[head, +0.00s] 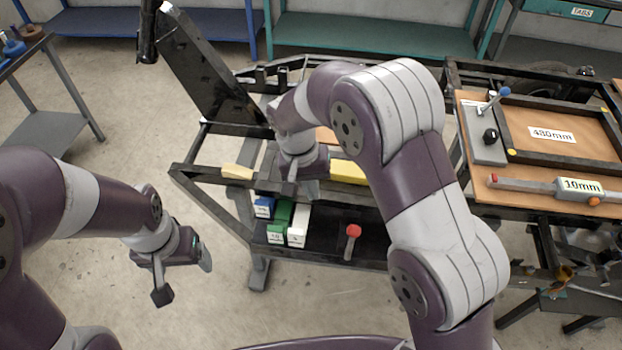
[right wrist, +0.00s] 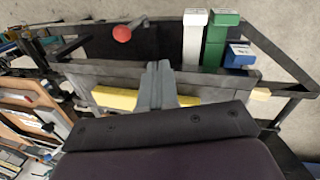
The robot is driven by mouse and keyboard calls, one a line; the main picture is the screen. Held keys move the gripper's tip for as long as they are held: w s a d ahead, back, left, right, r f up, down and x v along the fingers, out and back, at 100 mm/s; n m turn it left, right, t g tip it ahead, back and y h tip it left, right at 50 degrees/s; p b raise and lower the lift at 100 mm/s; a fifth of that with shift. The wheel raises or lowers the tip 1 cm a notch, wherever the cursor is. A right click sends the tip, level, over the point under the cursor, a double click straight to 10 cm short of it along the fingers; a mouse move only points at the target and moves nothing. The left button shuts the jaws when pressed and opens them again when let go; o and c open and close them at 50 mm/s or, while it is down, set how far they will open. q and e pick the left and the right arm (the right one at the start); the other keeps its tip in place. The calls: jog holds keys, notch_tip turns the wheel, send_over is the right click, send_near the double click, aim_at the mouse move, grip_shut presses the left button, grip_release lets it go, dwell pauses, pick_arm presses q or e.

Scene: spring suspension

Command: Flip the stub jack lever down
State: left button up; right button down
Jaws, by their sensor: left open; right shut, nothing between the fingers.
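A short lever with a red knob (head: 353,231) stands up from the dark lower tray, its pale stem showing below the knob. The red knob (right wrist: 122,33) also shows at the upper left of the right wrist view. Another lever with a blue knob (head: 504,91) sits on a grey plate at the right. No label shows which is the stub jack lever. My right gripper (head: 289,188) is shut and empty above the frame's front rail, left of the red knob; its fingers (right wrist: 157,85) are together. My left gripper (head: 183,280) is open and empty at lower left, away from the frame.
Blue, green and white blocks (head: 279,222) stand left of the red knob. A yellow bar (head: 348,172) lies behind the front rail. A tall black beam (head: 210,75) leans at the left. A brown board (head: 482,187) at the right bears a measuring tool. Floor is clear at lower left.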

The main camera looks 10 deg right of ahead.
jog(key=m, duration=0.1)
pick_arm(q)
notch_tip(320, 180, down, 6)
jog(key=b, duration=0.6)
pick_arm(e)
jog(key=p, duration=0.5)
send_over(350, 239)
jog(key=w+a, duration=0.1)
jog(key=a, duration=0.1)
notch_tip(350, 239, down, 11)
pick_arm(q)
jog(key=r, duration=0.3)
jog(key=s+r, duration=0.1)
jog(key=shift+d+r, duration=0.25)
jog(key=shift+r, duration=0.15)
pick_arm(e)
jog(key=shift+a+r, duration=0.2)
pick_arm(q)
jog(key=shift+w+a, duration=0.1)
jog(key=shift+w, duration=0.05)
pick_arm(e)
jog(key=shift+w+a, duration=0.1)
